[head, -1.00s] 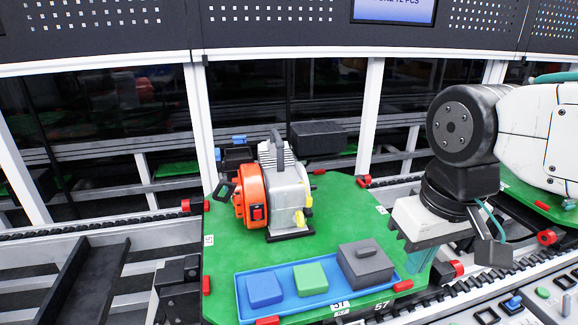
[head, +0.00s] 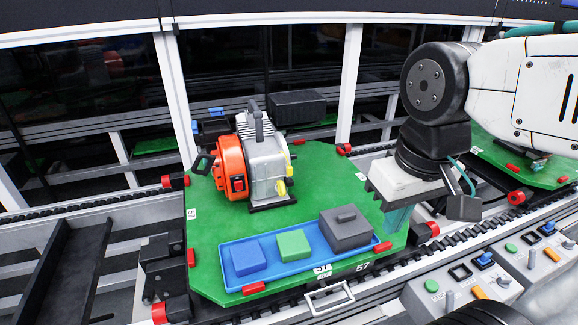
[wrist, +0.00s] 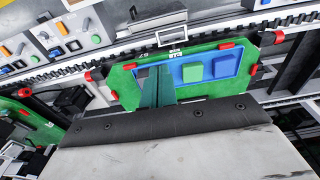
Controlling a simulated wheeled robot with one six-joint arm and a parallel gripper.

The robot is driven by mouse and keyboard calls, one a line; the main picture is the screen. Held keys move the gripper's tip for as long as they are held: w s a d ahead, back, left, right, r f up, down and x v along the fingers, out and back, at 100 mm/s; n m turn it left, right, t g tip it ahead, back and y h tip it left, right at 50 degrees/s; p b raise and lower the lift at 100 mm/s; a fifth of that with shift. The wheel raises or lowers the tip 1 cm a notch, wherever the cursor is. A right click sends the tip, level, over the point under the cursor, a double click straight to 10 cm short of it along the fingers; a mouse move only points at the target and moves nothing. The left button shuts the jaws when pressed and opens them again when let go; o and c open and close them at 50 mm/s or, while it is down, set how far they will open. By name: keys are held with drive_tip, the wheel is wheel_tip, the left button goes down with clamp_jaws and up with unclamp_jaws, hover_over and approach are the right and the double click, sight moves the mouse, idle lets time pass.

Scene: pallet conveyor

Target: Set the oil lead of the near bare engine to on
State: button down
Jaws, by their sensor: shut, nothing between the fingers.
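The near engine (head: 262,160) stands upright on a green pallet (head: 330,190). It has a grey ribbed body, an orange round housing (head: 231,168) with a red switch, a dark top handle and small yellow parts (head: 281,187) on its right side. I cannot tell which part is the oil lead or its setting. My gripper (head: 397,218) points down over the pallet's right edge, right of the engine and apart from it. Its teal fingers are shut and empty. In the wrist view my gripper (wrist: 160,88) overlaps the blue tray, and the engine does not show.
A blue tray (head: 285,283) at the pallet's front holds a blue block, a green block and a dark grey lidded box (head: 346,230). A control panel (head: 500,280) is at front right. Another green pallet (head: 520,165) is behind my arm. Uprights stand behind the conveyor.

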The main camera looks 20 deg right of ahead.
wheel_tip(320, 180, up, 2)
drive_tip(key=n+g, duration=0.1)
drive_tip(key=n, duration=1.7)
hover_over(289, 167)
wheel_tip(289, 167, down, 13)
drive_tip(key=shift+d+f, duration=0.1)
drive_tip(key=shift+f, duration=0.1)
